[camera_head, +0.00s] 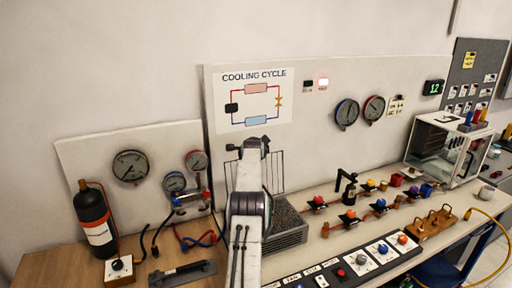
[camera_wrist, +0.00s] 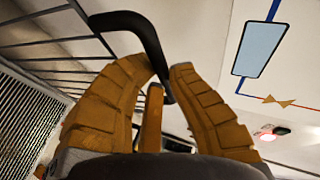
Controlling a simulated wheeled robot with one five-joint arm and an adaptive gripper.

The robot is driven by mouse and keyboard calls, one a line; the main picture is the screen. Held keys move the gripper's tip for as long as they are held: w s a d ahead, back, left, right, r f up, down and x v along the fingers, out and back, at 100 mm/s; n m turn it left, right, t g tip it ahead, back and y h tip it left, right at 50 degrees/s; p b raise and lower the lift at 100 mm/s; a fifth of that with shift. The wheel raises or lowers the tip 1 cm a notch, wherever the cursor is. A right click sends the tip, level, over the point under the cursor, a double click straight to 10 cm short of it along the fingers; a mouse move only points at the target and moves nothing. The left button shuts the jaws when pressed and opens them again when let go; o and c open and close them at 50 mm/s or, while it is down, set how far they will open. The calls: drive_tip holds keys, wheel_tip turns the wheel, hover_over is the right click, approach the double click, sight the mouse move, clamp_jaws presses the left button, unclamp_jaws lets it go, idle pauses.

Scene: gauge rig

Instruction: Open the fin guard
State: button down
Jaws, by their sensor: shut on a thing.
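The fin guard (camera_head: 277,172) is a grille of thin dark wires. In the head view it stands steeply up behind my arm, above the grey finned block (camera_head: 288,222), whose top shows uncovered at the right. My arm hides the guard's middle. In the wrist view the guard's wires (camera_wrist: 50,44) run along the upper left, and its bent black handle (camera_wrist: 135,22) passes down between my fingers. My gripper (camera_wrist: 168,70) is shut on the handle. In the head view my gripper (camera_head: 254,146) is at the guard's upper part, its fingertips mostly hidden.
A backboard with a cooling cycle poster (camera_head: 253,98) rises close behind the guard. Valves with coloured knobs (camera_head: 349,215) stand to the right, and a switch panel (camera_head: 340,272) lies in front. A black bottle (camera_head: 92,215) and gauges (camera_head: 130,166) are at the left.

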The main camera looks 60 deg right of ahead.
drive_tip(key=shift+w+d+r+p, duration=0.4)
drive_tip(key=shift+w+r+p, duration=0.15)
drive_tip(key=shift+p, duration=0.35)
drive_tip(key=c, duration=1.1)
unclamp_jaws()
drive_tip(key=shift+c, duration=0.2)
drive_tip(key=shift+f, duration=0.15)
drive_tip(key=shift+f, duration=0.2)
drive_tip(key=shift+s+a+r, duration=0.1)
drive_tip(key=shift+a+r, duration=0.05)
drive_tip(key=shift+a, duration=0.05)
drive_tip(key=shift+s+a+r, duration=0.2)
drive_tip(key=shift+s+a, duration=0.85)
drive_tip(key=shift+a, duration=1.1)
drive_tip(key=shift+s+a+r, duration=0.2)
drive_tip(key=shift+s+a, duration=0.85)
drive_tip(key=shift+a, duration=1.1)
drive_tip(key=shift+s+a+r, duration=0.2)
drive_tip(key=shift+s+a, duration=0.85)
drive_tip(key=shift+a, duration=1.1)
